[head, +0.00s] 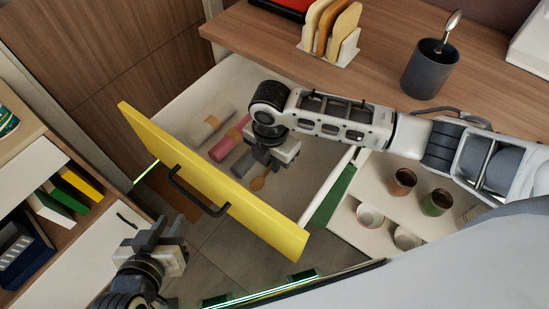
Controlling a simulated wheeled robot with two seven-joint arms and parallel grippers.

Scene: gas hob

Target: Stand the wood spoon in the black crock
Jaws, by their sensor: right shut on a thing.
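The black crock (430,70) stands upright on the wooden counter at the upper right, with a metal spoon (449,28) standing in it. The wood spoon (258,184) is in the open yellow-fronted drawer (205,185); only its round end shows clearly below my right gripper. My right gripper (262,166) reaches down into the drawer and is shut on the wood spoon, whose handle is mostly hidden by the gripper. My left gripper (160,232) is empty and appears open, outside the drawer at the lower left.
Rolled items, including a pink roll (226,142), lie in the drawer left of my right gripper. A rack of cutting boards (330,40) stands on the counter. Cups and bowls, including a green cup (437,202), sit on a shelf below it. A bookshelf (50,190) is at left.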

